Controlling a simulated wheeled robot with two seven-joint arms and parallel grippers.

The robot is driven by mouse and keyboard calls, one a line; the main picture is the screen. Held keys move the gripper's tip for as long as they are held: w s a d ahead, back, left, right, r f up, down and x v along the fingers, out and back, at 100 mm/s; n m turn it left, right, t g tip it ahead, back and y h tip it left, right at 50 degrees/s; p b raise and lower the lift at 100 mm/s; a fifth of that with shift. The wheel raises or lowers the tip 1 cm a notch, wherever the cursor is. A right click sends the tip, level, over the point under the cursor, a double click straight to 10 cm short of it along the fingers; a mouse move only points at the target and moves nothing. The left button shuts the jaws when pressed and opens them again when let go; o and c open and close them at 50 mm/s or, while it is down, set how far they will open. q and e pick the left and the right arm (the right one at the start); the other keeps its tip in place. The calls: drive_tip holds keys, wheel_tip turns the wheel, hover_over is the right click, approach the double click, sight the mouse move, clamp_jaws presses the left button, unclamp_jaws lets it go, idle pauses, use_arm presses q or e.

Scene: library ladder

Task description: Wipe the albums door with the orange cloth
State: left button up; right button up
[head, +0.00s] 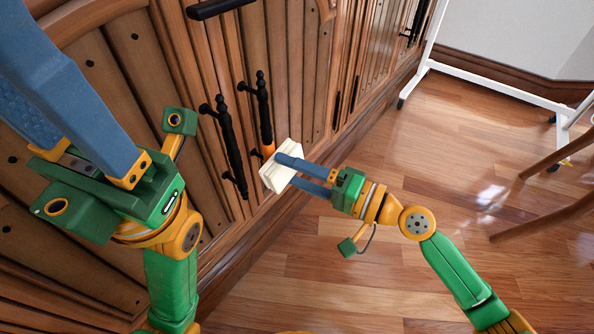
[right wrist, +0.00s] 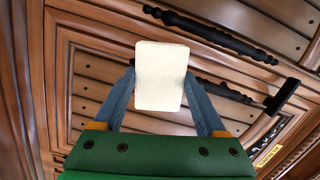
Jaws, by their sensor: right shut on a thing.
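My right gripper (head: 301,173) is shut on a cream, thick, ribbed block or folded pad (head: 278,166). The pad also shows between the blue fingers in the right wrist view (right wrist: 161,75). It is close to the wooden door front; I cannot tell whether it touches. A small orange patch (head: 268,150) shows just behind it, by a black handle; I cannot tell if this is cloth. A yellow label (right wrist: 268,155) is at the lower right in the wrist view, its text too small to read surely. My left gripper (head: 60,125) looks open and empty, its tips cut off.
Black upright handles (head: 232,145) (head: 264,108) stick out from the panelled wooden cabinet doors (head: 120,85). A white wheeled frame (head: 500,88) stands at the upper right, with wooden legs (head: 545,220) at the right edge. The wooden floor (head: 430,150) between is clear.

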drive_tip(key=shift+w+a, duration=0.2)
drive_tip(key=shift+a, duration=0.05)
wheel_tip(320, 180, up, 4)
drive_tip(key=p, duration=0.4)
drive_tip(key=shift+d+r, duration=0.1)
drive_tip(key=shift+r, duration=0.05)
wheel_tip(320, 180, down, 5)
drive_tip(key=b, duration=0.4)
drive_tip(key=shift+r, duration=0.35)
drive_tip(key=shift+s+d, duration=0.1)
drive_tip(key=shift+s, duration=0.05)
drive_tip(key=v, duration=0.1)
drive_tip(key=b+v, duration=0.1)
drive_tip(key=v, duration=0.2)
drive_tip(key=shift+s+d+f, duration=0.1)
drive_tip(key=shift+s+f, duration=0.15)
drive_tip(key=shift+s, duration=0.15)
drive_tip(key=shift+s+d+r, duration=0.2)
drive_tip(key=shift+d, duration=0.05)
